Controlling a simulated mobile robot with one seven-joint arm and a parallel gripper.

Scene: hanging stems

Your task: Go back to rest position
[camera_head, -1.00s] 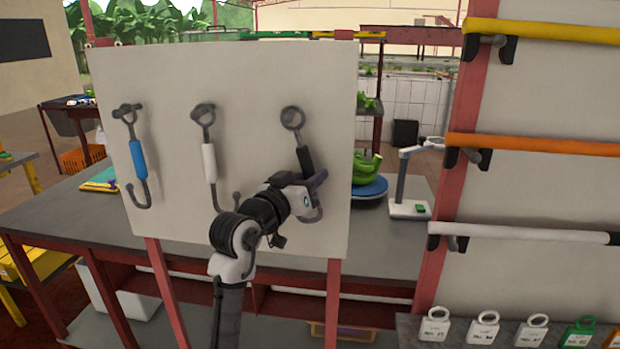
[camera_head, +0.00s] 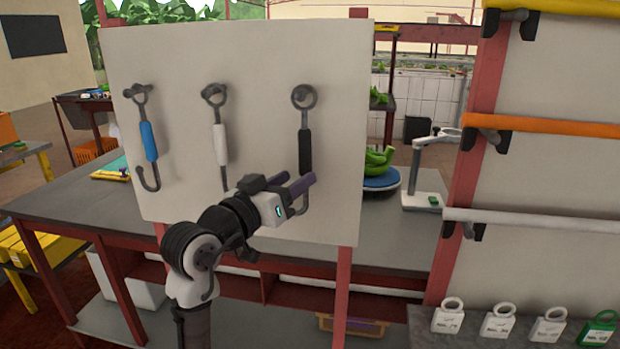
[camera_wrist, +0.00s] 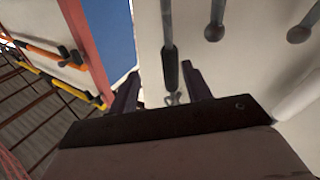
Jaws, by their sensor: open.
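My gripper (camera_head: 296,186) is in front of the white board (camera_head: 250,60), beside the lower part of the hook with the black grip (camera_head: 305,152). It is open, with two purple fingers. In the wrist view my gripper (camera_wrist: 162,92) has its fingers apart, and the black-grip hook (camera_wrist: 170,68) shows between them from this angle. I cannot tell whether they touch. The hook with the white grip (camera_head: 220,145) hangs in the middle, its lower end hidden by my arm. The hook with the blue grip (camera_head: 149,142) hangs at the left.
Behind the board is a grey table (camera_head: 60,203) with green bananas (camera_head: 377,163) on a blue-topped scale (camera_head: 380,181). At right, yellow, orange (camera_head: 550,125) and white bars (camera_head: 540,220) are mounted on a panel. Several labelled tags (camera_head: 498,321) stand at the lower right.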

